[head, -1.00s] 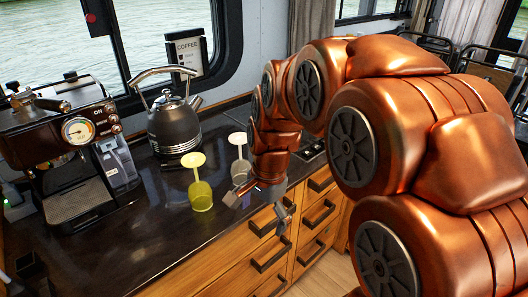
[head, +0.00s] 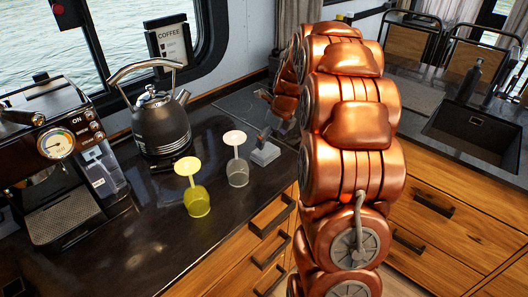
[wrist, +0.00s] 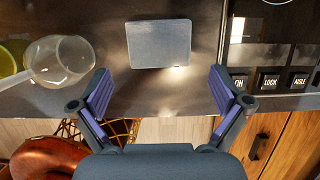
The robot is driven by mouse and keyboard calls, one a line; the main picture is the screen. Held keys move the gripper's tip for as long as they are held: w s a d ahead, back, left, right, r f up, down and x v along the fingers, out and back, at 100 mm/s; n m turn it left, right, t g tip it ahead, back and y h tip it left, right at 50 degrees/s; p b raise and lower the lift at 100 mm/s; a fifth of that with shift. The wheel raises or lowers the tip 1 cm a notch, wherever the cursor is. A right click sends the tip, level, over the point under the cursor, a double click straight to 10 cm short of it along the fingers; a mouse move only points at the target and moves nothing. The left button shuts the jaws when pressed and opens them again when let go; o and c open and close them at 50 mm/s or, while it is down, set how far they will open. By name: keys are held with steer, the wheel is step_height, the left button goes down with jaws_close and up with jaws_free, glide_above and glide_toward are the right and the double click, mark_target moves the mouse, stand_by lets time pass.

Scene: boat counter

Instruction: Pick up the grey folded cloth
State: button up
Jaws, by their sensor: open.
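The grey folded cloth (wrist: 158,44) lies flat as a pale grey rectangle on the dark counter. In the head view it shows as a small grey patch (head: 265,154) right of the clear glass. My gripper (wrist: 158,88) is open and empty, its two purple-padded fingers spread wide. In the wrist view the cloth lies above the gap between the fingertips, roughly centred on it, with no visible contact. In the head view my arm hides part of the gripper.
An upturned clear glass (head: 238,172) stands close left of the cloth, with a yellow glass (head: 197,200) beyond it. A black kettle (head: 162,125) and coffee machine (head: 60,170) stand further left. A switch panel (wrist: 275,75) lies right of the cloth. Wooden drawers (head: 265,240) front the counter.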

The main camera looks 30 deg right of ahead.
mark_target(266, 151)
steer(key=shift+p+x, duration=1.35)
steer(key=shift+x, duration=1.95)
steer(key=shift+a+r, duration=0.1)
steer(key=shift+a, duration=0.05)
steer(key=c, duration=0.9)
steer(key=shift+w+r, duration=0.1)
steer(key=shift+r+b, duration=1)
steer(key=shift+r, duration=0.65)
steer(key=s+a+b, duration=0.1)
steer(key=s+a, duration=0.1)
steer(key=s, duration=0.2)
steer(key=s+a+r+b, duration=0.1)
steer(key=s+a+b, duration=0.1)
steer(key=s, duration=0.3)
steer(key=s+a+b, duration=0.1)
steer(key=s+a, duration=0.2)
steer(key=s, duration=0.2)
steer(key=shift+s+a+r, duration=0.1)
steer(key=shift+s+r, duration=0.1)
